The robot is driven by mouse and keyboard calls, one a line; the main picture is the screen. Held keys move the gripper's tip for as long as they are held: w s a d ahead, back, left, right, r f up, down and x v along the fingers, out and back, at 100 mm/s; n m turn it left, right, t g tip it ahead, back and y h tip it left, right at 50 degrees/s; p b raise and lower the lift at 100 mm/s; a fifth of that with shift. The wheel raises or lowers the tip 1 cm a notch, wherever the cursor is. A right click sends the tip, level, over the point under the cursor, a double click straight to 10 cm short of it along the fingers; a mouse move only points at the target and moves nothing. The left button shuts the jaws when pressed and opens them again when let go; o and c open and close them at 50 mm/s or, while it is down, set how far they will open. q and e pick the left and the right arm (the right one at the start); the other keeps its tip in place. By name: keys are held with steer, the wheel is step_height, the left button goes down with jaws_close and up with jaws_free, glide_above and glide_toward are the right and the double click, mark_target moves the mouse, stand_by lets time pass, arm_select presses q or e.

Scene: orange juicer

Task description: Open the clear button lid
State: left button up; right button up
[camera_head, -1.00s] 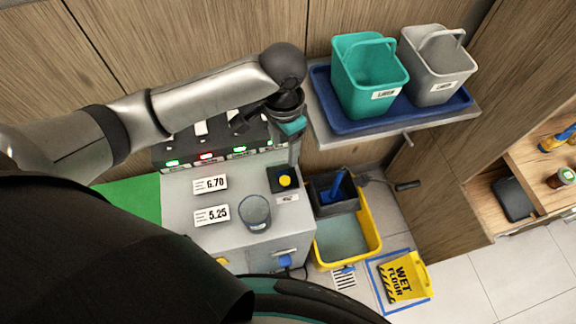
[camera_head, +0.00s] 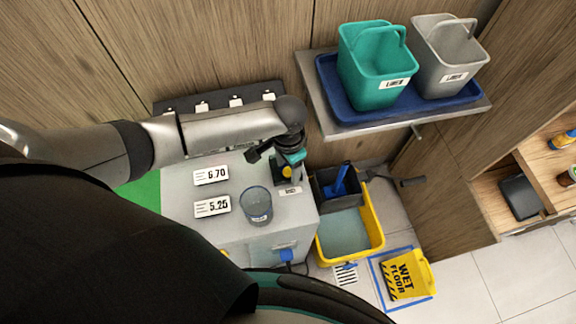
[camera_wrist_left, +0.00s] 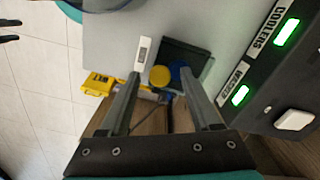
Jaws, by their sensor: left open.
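The yellow button (camera_head: 287,171) sits on a black square base on the right side of the grey counter, mostly covered by my left gripper in the head view. In the left wrist view the round yellow button (camera_wrist_left: 159,76) and its dark square base (camera_wrist_left: 187,56) show between the fingers. I cannot make out the edges of a clear lid over it. My left gripper (camera_wrist_left: 160,80) is open and empty, its fingers on either side of the button in that picture. Whether they touch anything is not clear. My right gripper is not in view.
A clear glass (camera_head: 257,206) stands near the button. Price signs (camera_head: 211,175) lie left of it. A row of lit panels (camera_wrist_left: 265,60) lines the counter's back. A shelf with teal (camera_head: 374,66) and grey buckets is at right; a yellow mop bucket (camera_head: 372,220) stands below.

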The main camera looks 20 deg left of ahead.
arm_select(q)
steer(key=shift+c, duration=0.3)
jaws_close()
stand_by(1.1)
